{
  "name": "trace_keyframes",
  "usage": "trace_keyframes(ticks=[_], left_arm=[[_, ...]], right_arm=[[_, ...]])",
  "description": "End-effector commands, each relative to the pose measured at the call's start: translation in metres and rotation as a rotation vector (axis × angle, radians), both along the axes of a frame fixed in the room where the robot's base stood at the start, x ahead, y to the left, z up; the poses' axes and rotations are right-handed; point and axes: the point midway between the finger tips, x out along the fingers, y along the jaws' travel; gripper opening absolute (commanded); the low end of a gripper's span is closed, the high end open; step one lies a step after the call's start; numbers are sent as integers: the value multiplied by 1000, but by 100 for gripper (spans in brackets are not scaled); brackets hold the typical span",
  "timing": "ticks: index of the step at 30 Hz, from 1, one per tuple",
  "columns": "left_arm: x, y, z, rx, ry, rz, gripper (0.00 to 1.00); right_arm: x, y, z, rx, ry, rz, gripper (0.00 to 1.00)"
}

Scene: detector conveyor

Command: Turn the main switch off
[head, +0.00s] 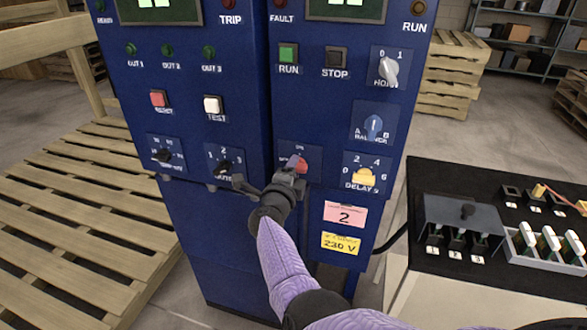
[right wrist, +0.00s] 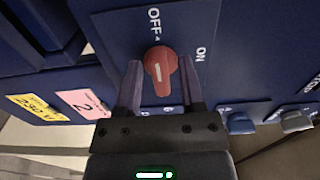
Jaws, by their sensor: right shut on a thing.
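The main switch is a red rotary knob (right wrist: 160,72) on a blue plate marked OFF and ON. In the head view the red knob (head: 297,164) sits low on the right blue cabinet, partly covered by my gripper. My right gripper (right wrist: 161,85) has a finger on each side of the knob and is shut on it. It also shows in the head view (head: 294,172), reaching up from below. In the right wrist view the knob's white line runs nearly upright, roughly toward OFF, with ON to the right. My left gripper is out of view.
A black-topped bench (head: 440,175) stands at the right. A wooden pallet (head: 90,200) lies at the left.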

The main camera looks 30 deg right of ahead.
Motion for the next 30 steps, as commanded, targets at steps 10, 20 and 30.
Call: trace_keyframes(ticks=[10,20,30], left_arm=[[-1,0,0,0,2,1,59],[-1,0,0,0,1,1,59],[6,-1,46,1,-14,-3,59]], right_arm=[[0,0,-1,-5,9,1,0],[0,0,-1,-4,8,1,57],[-39,46,6,-3,9,3,57]])
